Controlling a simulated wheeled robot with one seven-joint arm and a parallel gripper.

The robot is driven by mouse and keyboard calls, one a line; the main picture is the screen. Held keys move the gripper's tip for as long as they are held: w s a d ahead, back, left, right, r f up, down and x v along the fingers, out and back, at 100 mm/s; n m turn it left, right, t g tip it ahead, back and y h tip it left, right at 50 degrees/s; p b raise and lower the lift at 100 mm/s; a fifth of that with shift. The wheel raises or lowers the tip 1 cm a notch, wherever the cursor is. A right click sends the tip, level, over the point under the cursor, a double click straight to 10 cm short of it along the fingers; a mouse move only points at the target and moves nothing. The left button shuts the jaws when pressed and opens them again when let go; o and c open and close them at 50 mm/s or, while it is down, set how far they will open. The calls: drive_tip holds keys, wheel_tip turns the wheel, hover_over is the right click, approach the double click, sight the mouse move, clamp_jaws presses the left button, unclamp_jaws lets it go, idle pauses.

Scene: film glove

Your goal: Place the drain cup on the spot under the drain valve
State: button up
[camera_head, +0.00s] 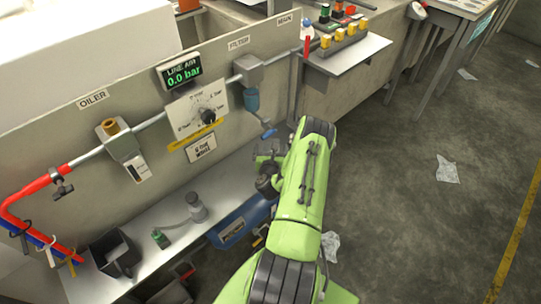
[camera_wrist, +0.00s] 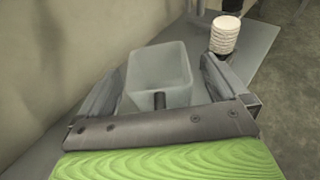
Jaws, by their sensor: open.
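In the wrist view a translucent, pale square cup (camera_wrist: 158,72), which looks like the drain cup, stands on the grey shelf. My gripper (camera_wrist: 165,85) is open, with one finger on each side of the cup. I cannot tell whether the fingers touch it. In the head view my gripper (camera_head: 268,165) is low over the shelf, below the filter's blue bowl (camera_head: 251,100). A small blue handle (camera_head: 268,134), apparently the drain valve, is just above it. The cup and the spot under the valve are hidden or cannot be made out in the head view.
A white ribbed cylinder (camera_wrist: 225,35) stands beyond the cup. The grey shelf (camera_head: 160,215) also holds a dark bin (camera_head: 115,255) and small fittings (camera_head: 195,207) at left. The panel wall (camera_head: 135,85) rises behind. A blue tank (camera_head: 240,222) is below the shelf.

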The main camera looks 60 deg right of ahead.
drive_tip(key=v, duration=1.2)
drive_tip(key=shift+p, duration=0.35)
